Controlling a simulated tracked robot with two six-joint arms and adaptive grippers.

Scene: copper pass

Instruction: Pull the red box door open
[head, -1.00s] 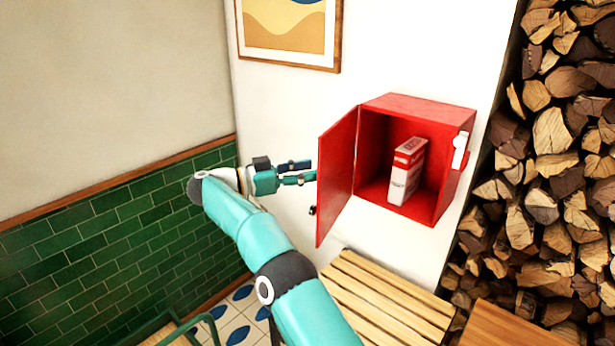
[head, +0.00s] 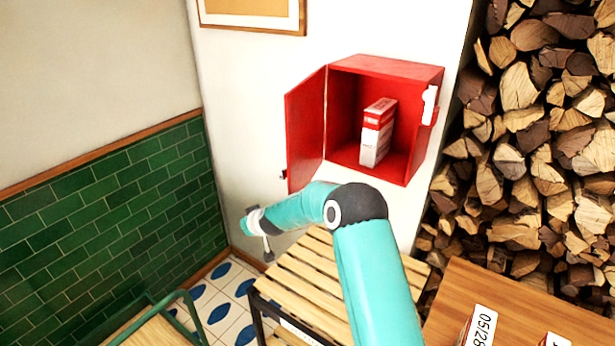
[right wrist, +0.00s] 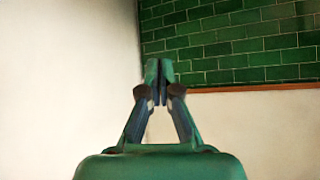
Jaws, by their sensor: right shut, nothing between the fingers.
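The red box (head: 424,120) is fixed to the white wall. Its red door (head: 306,130) stands wide open, swung out to the left, with a small dark knob (head: 283,174) near its lower free edge. A red and white carton (head: 377,135) stands upright inside the box. My right gripper is below and left of the door, apart from it, largely hidden by its own wrist in the head view. In the right wrist view my right gripper (right wrist: 158,72) is shut and empty, before bare wall and green tiles. My left gripper is in no view.
A slatted wooden bench (head: 310,280) stands below the box. Stacked firewood (head: 530,130) fills the right side. A wooden table (head: 500,295) with labelled cartons is at lower right. A green-framed chair (head: 165,320) is at lower left.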

